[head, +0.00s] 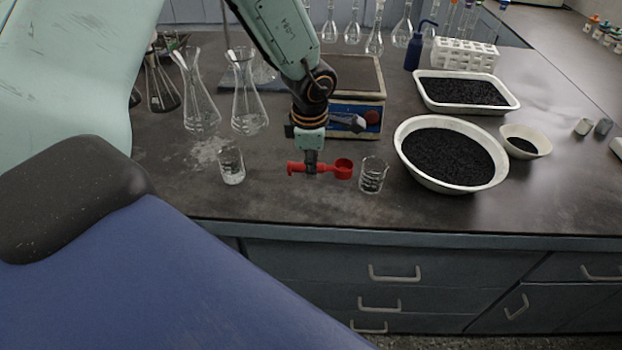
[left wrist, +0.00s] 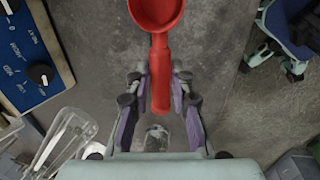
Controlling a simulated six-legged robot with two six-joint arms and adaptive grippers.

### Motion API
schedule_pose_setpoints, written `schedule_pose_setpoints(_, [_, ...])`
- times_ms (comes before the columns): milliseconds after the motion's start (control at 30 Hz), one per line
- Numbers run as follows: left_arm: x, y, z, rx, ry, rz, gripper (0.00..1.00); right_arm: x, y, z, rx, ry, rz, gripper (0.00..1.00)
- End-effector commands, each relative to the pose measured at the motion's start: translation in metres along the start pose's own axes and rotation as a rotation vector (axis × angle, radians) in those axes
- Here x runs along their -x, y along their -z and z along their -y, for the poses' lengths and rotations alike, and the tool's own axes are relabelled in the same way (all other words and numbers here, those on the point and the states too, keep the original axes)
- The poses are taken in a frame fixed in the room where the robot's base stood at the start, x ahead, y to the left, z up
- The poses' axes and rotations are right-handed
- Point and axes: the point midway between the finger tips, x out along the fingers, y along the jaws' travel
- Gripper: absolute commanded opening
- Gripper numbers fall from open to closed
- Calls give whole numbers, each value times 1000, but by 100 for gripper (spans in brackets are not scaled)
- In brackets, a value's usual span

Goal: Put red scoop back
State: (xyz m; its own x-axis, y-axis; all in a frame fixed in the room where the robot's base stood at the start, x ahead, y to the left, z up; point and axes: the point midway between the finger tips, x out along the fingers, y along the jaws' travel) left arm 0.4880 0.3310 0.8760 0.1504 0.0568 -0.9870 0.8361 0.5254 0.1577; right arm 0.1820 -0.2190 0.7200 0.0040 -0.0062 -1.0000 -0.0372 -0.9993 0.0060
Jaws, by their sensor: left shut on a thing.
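The red scoop (head: 342,169) is in my left gripper (head: 311,168), held over the bench between two small glass beakers. Its handle points left and its bowl points right in the head view. In the left wrist view the scoop (left wrist: 161,70) has its bowl at the top, cut by the picture edge, and its handle lies between the fingers of the left gripper (left wrist: 160,100). The left gripper is shut on the handle. Whether the scoop touches the bench is hard to tell. My right gripper is not in view.
One beaker (head: 231,166) stands left of the scoop, another beaker (head: 373,175) close to its right. A round bowl of black grains (head: 408,165), a rectangular tray (head: 430,106) and a small bowl (head: 541,147) stand to the right. Glass flasks (head: 249,110) and a blue-fronted device (head: 372,103) stand behind.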

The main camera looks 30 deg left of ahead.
Motion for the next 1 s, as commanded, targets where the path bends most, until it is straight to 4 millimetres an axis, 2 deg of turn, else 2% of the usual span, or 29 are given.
schedule_pose_setpoints(167, [-14,1,2,-4,-1,-1,0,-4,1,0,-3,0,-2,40])
schedule_pose_setpoints(367, [-39,3,7,-3,0,-1,0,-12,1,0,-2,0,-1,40])
schedule_pose_setpoints(767, [-42,2,7,-4,-2,1,0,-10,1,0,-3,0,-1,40])
schedule_pose_setpoints(800, [-42,2,7,-3,-2,1,25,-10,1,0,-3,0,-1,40])
schedule_pose_setpoints(1000, [-42,2,7,-3,-1,1,42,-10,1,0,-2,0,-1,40])
